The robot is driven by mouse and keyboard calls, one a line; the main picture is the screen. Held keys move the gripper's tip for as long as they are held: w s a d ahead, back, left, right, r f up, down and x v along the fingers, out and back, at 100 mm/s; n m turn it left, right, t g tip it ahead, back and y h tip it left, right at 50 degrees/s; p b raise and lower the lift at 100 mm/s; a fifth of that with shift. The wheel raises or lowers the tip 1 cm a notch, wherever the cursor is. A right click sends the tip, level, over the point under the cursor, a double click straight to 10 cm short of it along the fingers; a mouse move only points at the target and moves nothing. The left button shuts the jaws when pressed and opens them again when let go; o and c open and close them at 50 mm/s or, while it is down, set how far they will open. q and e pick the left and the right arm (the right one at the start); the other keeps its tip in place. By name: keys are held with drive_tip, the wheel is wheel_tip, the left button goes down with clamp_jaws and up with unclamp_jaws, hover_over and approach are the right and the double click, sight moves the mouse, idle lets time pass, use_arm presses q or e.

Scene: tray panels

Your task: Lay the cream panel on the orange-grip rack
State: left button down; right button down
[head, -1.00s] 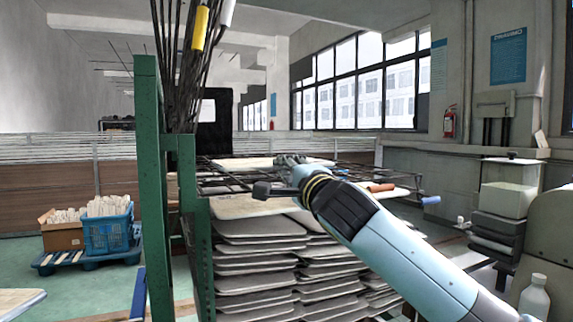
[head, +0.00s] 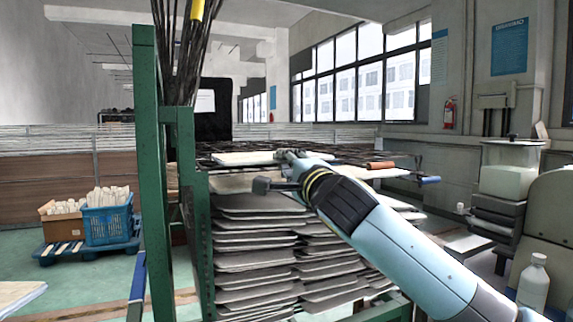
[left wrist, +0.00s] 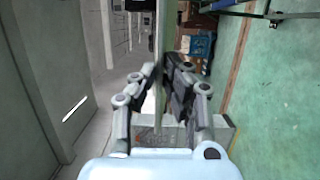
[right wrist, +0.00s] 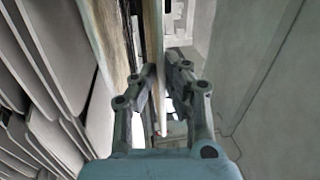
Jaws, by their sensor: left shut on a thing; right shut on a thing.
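The cream panel (head: 240,158) lies level at the orange-grip rack, a dark wire shelf with an orange grip (head: 381,165) at its right front corner. My right gripper (head: 285,156) is shut on the panel's right part. In the right wrist view the panel (right wrist: 158,50) shows edge-on between the fingers (right wrist: 160,70). I cannot tell whether it touches the wires. My left gripper (left wrist: 160,75) is outside the head view. In its wrist view it is shut on a thin flat strip (left wrist: 158,35), perhaps a panel seen edge-on.
A blue grip (head: 428,180) marks a lower rack, with a tan board beneath the orange-grip level. Grey trays (head: 255,240) are stacked below. A green post (head: 150,170) stands left of the racks. A pale panel (head: 15,297) enters at lower left; open floor lies beyond.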

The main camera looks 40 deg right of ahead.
drive_tip(key=shift+f+b, duration=0.3)
drive_tip(key=shift+b, duration=0.05)
idle(0.3)
drive_tip(key=c, duration=1.4)
unclamp_jaws()
drive_tip(key=shift+o, duration=0.2)
drive_tip(key=v, duration=1.2)
